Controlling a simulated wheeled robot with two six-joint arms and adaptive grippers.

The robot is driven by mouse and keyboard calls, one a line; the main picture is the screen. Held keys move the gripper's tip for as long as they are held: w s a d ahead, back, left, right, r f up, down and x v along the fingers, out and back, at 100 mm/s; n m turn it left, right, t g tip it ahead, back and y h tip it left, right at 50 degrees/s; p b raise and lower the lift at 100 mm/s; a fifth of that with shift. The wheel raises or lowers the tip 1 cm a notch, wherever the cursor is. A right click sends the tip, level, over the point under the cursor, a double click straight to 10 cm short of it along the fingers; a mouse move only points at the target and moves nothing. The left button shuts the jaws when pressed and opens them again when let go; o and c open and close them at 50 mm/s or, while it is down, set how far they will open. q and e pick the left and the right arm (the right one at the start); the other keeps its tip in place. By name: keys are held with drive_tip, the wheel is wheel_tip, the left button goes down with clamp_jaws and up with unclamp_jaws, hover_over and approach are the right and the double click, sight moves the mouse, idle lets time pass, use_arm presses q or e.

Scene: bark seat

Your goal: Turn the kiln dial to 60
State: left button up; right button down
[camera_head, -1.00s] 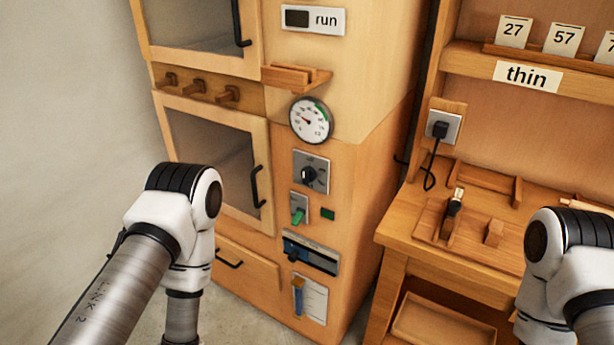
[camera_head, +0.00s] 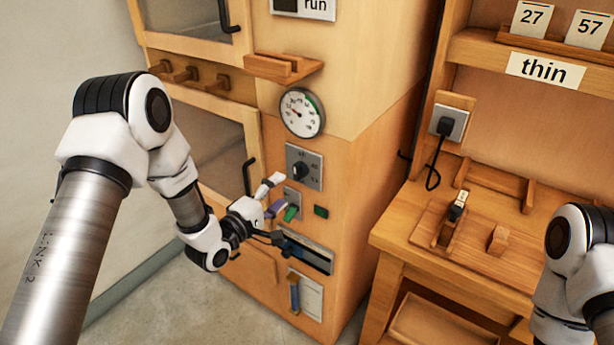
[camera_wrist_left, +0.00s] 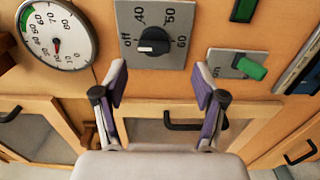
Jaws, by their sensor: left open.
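The kiln dial is a black knob (camera_head: 299,171) on a grey square plate on the kiln front. In the left wrist view the knob (camera_wrist_left: 154,41) shows marks for off, 40, 50 and 60 around it, and its white line points left towards off. My left gripper (camera_head: 273,196) is open and empty, a little below the dial in the head view. In the left wrist view its two fingers (camera_wrist_left: 161,82) stand apart, on either side below the knob, and do not touch it. My right gripper is out of view; only part of that arm shows at the right edge.
A green switch (camera_head: 291,213) sits just below the dial, close to my left fingers. A round gauge (camera_head: 302,112) is above it. A slot panel (camera_head: 307,254) lies below, and an oven door handle (camera_head: 249,176) stands out at the left. A wooden bench (camera_head: 400,232) is to the right.

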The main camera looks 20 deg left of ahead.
sight(295, 175)
use_arm(q)
drive_tip(key=x, duration=0.4)
drive_tip(key=r+p+x, duration=0.1)
drive_tip(key=x, duration=0.2)
drive_tip(key=shift+w+a, duration=0.1)
drive_tip(key=shift+f, duration=0.1)
drive_tip(key=c, duration=1.2)
